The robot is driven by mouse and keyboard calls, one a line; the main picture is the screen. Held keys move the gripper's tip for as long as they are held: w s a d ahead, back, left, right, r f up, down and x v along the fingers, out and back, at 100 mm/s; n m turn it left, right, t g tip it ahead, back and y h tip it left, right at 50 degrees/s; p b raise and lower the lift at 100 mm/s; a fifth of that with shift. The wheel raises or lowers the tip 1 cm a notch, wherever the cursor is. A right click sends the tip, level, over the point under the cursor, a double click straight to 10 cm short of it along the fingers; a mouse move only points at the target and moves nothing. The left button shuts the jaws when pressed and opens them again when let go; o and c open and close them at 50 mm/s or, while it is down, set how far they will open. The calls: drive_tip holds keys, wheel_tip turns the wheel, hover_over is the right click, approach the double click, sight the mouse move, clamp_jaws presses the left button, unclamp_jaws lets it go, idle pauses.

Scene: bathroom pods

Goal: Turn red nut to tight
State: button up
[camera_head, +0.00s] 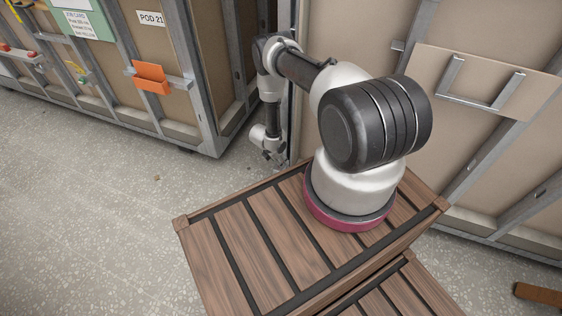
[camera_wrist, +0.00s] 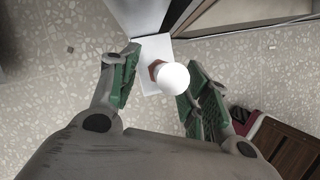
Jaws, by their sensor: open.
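In the wrist view, a small reddish-brown nut (camera_wrist: 154,68) shows beside a white rounded knob or ball (camera_wrist: 174,79), which hides part of it. Both are in front of a white flat plate (camera_wrist: 150,84). My gripper (camera_wrist: 165,63) is open, with one green-padded finger on each side of the nut and the white ball. No contact with either finger shows. In the head view, my gripper (camera_head: 273,156) hangs low, close to the corner gap between two pods. The nut cannot be made out there.
The pod marked POD 21 (camera_head: 152,18) stands at the left, with an orange holder (camera_head: 151,77) on its frame. Another pod with a metal handle (camera_head: 480,84) is at the right. A brown block (camera_head: 538,294) lies lower right. The speckled floor (camera_head: 95,190) at left is mostly clear.

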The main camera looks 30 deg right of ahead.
drive_tip(key=shift+x, duration=1.4)
drive_tip(key=c, duration=1)
